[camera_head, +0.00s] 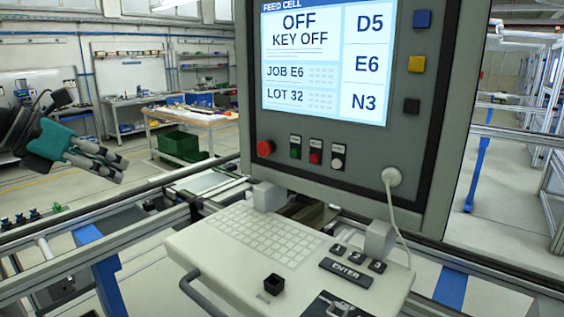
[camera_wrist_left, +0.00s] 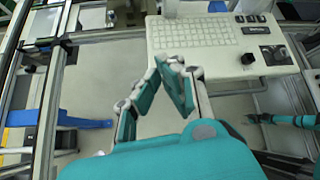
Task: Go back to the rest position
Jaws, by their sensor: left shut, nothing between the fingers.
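My left gripper (camera_head: 119,170) is at the left of the head view, teal and grey, shut and empty. It is in the air left of the control panel, apart from it. In the left wrist view its fingers (camera_wrist_left: 168,66) are in the middle, below the keyboard's edge in the picture, with nothing between them. What looks like my right gripper (camera_wrist_left: 252,118) shows at the right edge of the left wrist view, small; I cannot tell whether it is open. The right arm is not seen in the head view.
A panel with a lit screen (camera_head: 324,62) reading "OFF KEY OFF" stands ahead. Below it is a keyboard shelf (camera_head: 190,246) with a handle, black knob (camera_head: 274,284) and number keys. A rail (camera_head: 110,240) runs at left. A workbench (camera_head: 200,118) and green bin (camera_head: 180,146) stand behind.

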